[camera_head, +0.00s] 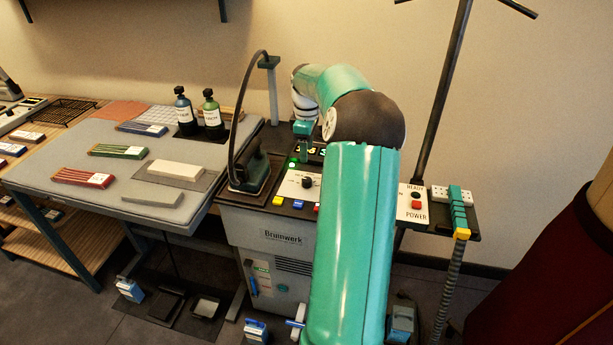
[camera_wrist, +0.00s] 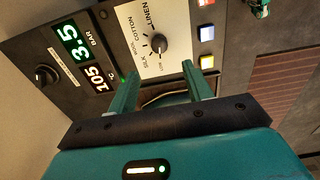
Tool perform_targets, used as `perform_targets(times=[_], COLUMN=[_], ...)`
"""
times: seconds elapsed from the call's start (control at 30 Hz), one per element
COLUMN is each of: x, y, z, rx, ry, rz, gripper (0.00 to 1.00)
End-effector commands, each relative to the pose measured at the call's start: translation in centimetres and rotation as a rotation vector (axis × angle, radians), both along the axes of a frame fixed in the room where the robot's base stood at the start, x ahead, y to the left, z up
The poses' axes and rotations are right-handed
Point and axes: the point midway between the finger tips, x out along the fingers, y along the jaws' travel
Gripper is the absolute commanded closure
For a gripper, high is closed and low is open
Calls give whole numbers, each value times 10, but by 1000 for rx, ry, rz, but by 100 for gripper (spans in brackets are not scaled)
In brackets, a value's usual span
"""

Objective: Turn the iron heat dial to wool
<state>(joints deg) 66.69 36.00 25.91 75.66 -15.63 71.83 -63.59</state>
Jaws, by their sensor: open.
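The iron heat dial is a black knob (camera_wrist: 158,44) on a white plate in the wrist view, with silk, wool, cotton and linen printed around it. I cannot tell surely which word it points to. In the head view the dial (camera_head: 307,182) sits on the top panel of the grey Brunnwerk station (camera_head: 277,217). My gripper (camera_wrist: 159,74) is open and empty, its two teal fingers parted, with the dial beyond the fingertips and not between them. In the head view my gripper (camera_head: 304,150) hangs above the back of the panel, partly hidden by my arm.
A green display (camera_wrist: 68,45) reads 3.5 bar; one beside it reads 105. A second black knob (camera_wrist: 46,75) and coloured buttons flank the plate. The iron (camera_head: 251,173) stands left of the dial. Bottles (camera_head: 211,112) and the ironing board (camera_head: 122,197) lie farther left.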

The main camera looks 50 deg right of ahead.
Motion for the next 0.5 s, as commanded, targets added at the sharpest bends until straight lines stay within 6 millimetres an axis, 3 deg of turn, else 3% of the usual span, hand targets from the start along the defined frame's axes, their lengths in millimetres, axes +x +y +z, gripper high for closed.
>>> perform_targets(times=[0.3, 0.5], x=[0, 0], y=[-1, -1], z=[-65, -96], rx=[3, 2], ry=[3, 1], rz=[0, -1], gripper=[50, 50])
